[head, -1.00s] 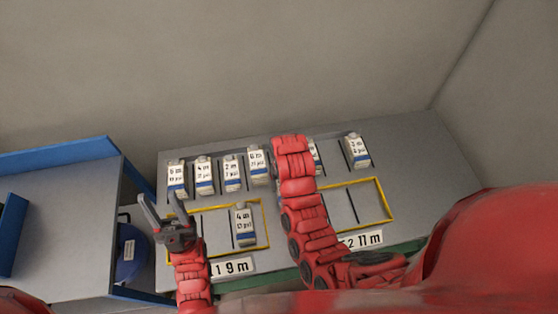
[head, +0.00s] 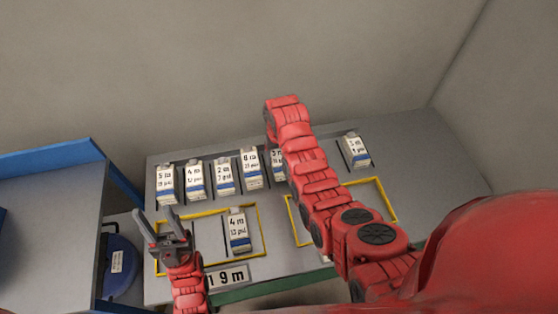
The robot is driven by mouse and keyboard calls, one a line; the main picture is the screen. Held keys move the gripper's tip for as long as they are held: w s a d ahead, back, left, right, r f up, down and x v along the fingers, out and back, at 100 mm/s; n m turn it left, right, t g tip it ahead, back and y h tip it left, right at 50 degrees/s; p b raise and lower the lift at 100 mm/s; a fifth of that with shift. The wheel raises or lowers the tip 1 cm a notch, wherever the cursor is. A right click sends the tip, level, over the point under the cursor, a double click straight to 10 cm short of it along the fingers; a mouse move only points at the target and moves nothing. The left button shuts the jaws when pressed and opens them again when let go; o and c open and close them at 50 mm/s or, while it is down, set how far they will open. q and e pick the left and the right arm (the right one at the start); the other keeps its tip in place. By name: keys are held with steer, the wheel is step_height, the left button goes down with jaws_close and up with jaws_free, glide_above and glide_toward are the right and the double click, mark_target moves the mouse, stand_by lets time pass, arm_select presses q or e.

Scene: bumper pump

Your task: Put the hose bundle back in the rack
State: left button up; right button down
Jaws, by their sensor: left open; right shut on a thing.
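White-and-blue labelled bundles stand in a slotted row along the back of the grey table: 5 m (head: 165,184), 4 m (head: 194,179), 2 m (head: 223,175), 8 m (head: 250,167), a partly covered one (head: 277,164) and a separate one at the right (head: 355,150). Another 4 m bundle (head: 238,231) lies inside the left yellow frame (head: 209,211). My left gripper (head: 153,211) is open and empty, over that frame's left side. My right arm reaches across the right yellow frame (head: 374,183) to behind the row. Its gripper and anything in it are hidden.
A "19 m" sign (head: 227,278) lies at the table's front. A grey bench with a blue edge (head: 58,160) stands at the left, with a blue round object (head: 120,268) between it and the table. A wall rises behind the table. My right arm covers part of the right frame.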

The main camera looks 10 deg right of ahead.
step_height(320, 180, down, 2)
steer(key=shift+s+f+p, duration=0.1)
steer(key=shift+p, duration=0.45)
steer(key=shift+f, duration=0.1)
steer(key=shift+f, duration=0.1)
jaws_free()
